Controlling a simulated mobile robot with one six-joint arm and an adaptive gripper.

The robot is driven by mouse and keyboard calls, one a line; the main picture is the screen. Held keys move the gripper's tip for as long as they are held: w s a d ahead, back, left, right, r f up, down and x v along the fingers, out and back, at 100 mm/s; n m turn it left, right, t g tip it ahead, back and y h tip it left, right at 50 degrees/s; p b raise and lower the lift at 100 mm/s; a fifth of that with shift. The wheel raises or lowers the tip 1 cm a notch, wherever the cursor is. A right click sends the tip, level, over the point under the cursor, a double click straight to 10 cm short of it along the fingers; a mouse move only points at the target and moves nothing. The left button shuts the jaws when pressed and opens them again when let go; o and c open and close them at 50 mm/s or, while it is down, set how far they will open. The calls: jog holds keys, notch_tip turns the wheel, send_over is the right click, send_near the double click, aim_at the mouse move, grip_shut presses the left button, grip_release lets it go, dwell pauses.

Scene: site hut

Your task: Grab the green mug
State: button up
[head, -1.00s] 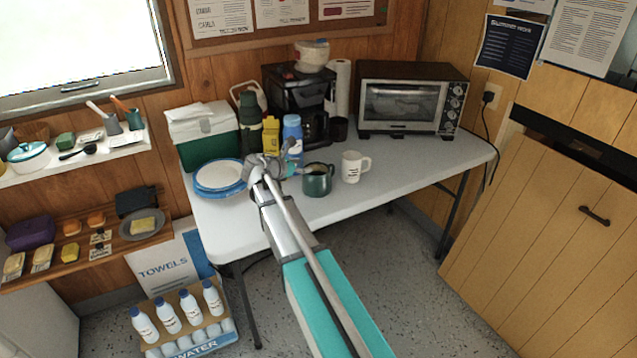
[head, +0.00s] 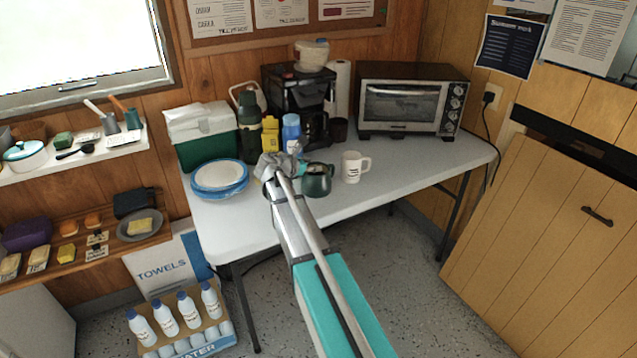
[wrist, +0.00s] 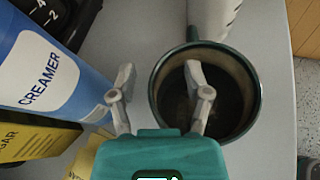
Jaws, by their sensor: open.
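The green mug (head: 318,183) stands upright on the white table, left of the white mug. In the wrist view the green mug (wrist: 252,92) is seen from above, with something dark inside and its handle pointing to the top of the picture. My gripper (head: 283,163) is at the mug's left side in the head view. In the wrist view my gripper (wrist: 161,78) is open. Its right finger overlaps the mug's opening and its left finger is outside, over the table. I cannot tell how high the fingertips are above the rim.
The white mug (head: 351,168) stands close by on the right. A blue creamer container (wrist: 50,75) and a yellow sugar box (wrist: 30,138) are left of my gripper. Stacked plates (head: 220,176) lie at the table's left. The table's front right (head: 410,177) is clear.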

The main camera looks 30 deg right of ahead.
grip_shut()
jog(key=shift+r, duration=0.1)
dwell(0.6)
jog(key=shift+r+p, duration=0.9)
jog(key=shift+p, duration=0.1)
jog(key=s+a+r+p, duration=0.5)
jog(key=s+r+p, duration=0.6)
jog(key=s, duration=0.2)
